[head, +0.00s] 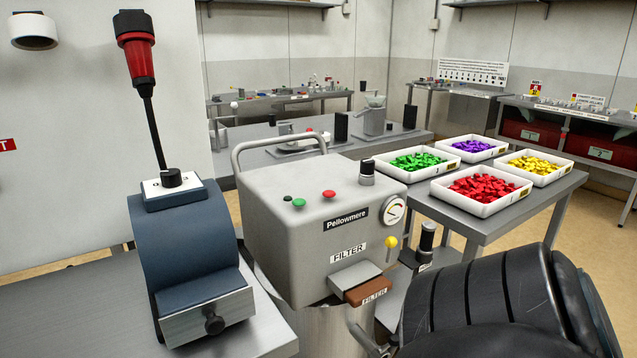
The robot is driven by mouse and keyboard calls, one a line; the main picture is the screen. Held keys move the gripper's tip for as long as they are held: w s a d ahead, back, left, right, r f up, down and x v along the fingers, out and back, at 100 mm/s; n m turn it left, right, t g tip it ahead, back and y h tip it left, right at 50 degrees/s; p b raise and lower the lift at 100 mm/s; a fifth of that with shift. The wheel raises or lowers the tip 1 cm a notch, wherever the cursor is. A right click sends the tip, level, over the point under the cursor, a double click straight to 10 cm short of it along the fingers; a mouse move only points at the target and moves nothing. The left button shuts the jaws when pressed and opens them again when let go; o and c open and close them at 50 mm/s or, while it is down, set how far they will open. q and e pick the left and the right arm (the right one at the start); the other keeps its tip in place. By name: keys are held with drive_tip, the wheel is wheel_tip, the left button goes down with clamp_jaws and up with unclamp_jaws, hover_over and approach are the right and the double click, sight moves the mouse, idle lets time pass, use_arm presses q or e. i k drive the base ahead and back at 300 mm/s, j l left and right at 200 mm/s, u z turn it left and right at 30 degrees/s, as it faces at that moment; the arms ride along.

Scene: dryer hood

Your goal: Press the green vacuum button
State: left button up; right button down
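A green button (299,202) sits on the sloping top of a grey metal box (285,245) labelled "Pellowmere", in the middle of the head view. A red button (329,194) is to its right, and a small dark knob (287,198) is just to its left. The green button is uncovered and nothing touches it. I cannot tell from this view whether it is pressed in. Neither of my grippers shows in the head view.
A curved handle (280,140) rises behind the box. A blue-grey machine (195,240) with a red-and-black upright stands on the left. A large black ribbed object (490,305) fills the lower right. Trays of coloured pieces (480,192) stand on a table at right.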

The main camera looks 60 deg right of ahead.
sight(299, 202)
drive_tip(key=k+l, duration=0.1)
drive_tip(key=l, duration=0.2)
drive_tip(key=k+l, duration=0.15)
drive_tip(key=l, duration=0.2)
drive_tip(key=k+l, duration=0.1)
drive_tip(key=l, duration=0.2)
drive_tip(key=k+l, duration=0.15)
drive_tip(key=l, duration=0.15)
